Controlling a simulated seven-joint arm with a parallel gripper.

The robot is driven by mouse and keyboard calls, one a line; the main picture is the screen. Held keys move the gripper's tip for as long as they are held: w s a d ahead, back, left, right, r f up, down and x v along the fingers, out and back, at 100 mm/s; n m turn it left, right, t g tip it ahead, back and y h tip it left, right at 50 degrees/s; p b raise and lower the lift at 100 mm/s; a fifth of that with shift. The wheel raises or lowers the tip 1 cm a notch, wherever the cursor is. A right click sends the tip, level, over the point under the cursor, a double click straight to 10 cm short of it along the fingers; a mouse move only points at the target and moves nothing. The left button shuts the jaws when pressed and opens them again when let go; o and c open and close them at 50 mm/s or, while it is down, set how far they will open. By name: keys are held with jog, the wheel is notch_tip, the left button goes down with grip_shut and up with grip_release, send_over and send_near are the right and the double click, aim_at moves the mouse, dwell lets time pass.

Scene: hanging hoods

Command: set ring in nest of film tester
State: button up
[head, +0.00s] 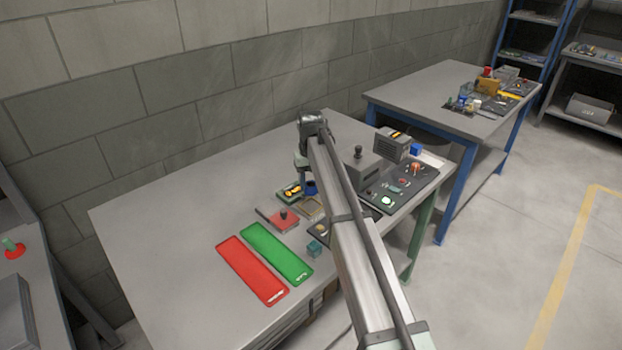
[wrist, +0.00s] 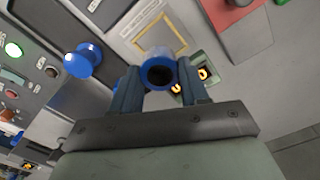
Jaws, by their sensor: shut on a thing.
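My gripper (wrist: 160,84) is shut on a blue ring (wrist: 158,54), with its dark hole facing the wrist camera and a finger on each side. In the head view my gripper (head: 306,180) is above the back middle of the grey table, with the blue ring (head: 311,188) at its tip. A flat plate with a yellow square outline (wrist: 160,37) lies just beyond the ring in the wrist view; it is partly hidden by my arm in the head view (head: 311,208). I cannot tell for sure which part is the film tester's nest.
A device with yellow lit figures (head: 291,190) stands beside the gripper. A red block with a knob (head: 278,219), a red mat (head: 252,271) and a green mat (head: 276,254) lie nearer. A control panel (head: 402,187) is at right; a blue knob (wrist: 83,62) stands left in the wrist view.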

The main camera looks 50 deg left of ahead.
aim_at(311, 192)
jog(key=shift+f, duration=2.25)
jog(key=shift+f, duration=0.9)
dwell(0.5)
jog(key=o, duration=1.2)
jog(key=shift+c, duration=0.2)
jog(key=shift+o, duration=0.2)
jog(key=o, duration=0.4)
jog(key=shift+o, duration=0.2)
jog(key=shift+r, duration=0.1)
jog(key=shift+r, duration=3.4)
